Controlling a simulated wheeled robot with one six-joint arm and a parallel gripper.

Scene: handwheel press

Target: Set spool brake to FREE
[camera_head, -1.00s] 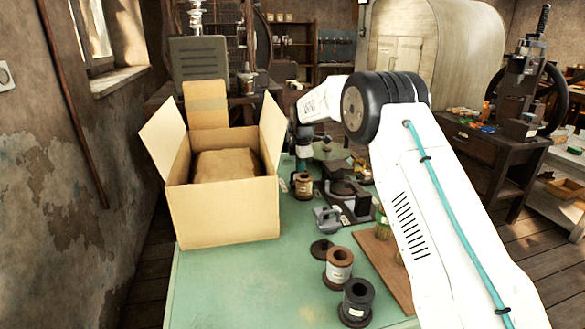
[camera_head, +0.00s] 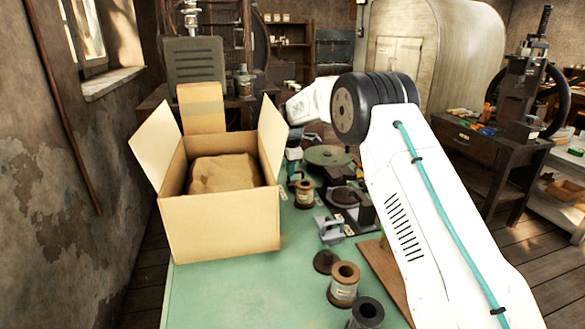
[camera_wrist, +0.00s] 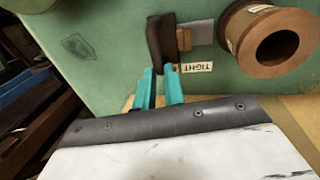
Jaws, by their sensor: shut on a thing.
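In the wrist view the brake lever's dark brown grip (camera_wrist: 160,42) lies at the tips of my gripper's teal fingers (camera_wrist: 160,76), which are shut on it. A grey metal bar (camera_wrist: 201,34) runs from the grip toward a brown spool (camera_wrist: 265,40) at the right. A TIGHT label (camera_wrist: 196,67), upside down in the picture, lies on the green top beside the fingers. No FREE label can be read. In the head view the spool (camera_head: 304,194) stands right of the open box, just below my wrist; the lever and fingertips are hard to make out there.
An open cardboard box (camera_head: 222,226) stands on the left of the green table (camera_head: 230,292). A grey clamp-like part (camera_head: 329,230), a brown spool (camera_head: 344,284) and a dark spool (camera_head: 366,312) stand nearer the front. A wooden board (camera_head: 388,275) lies beside my arm.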

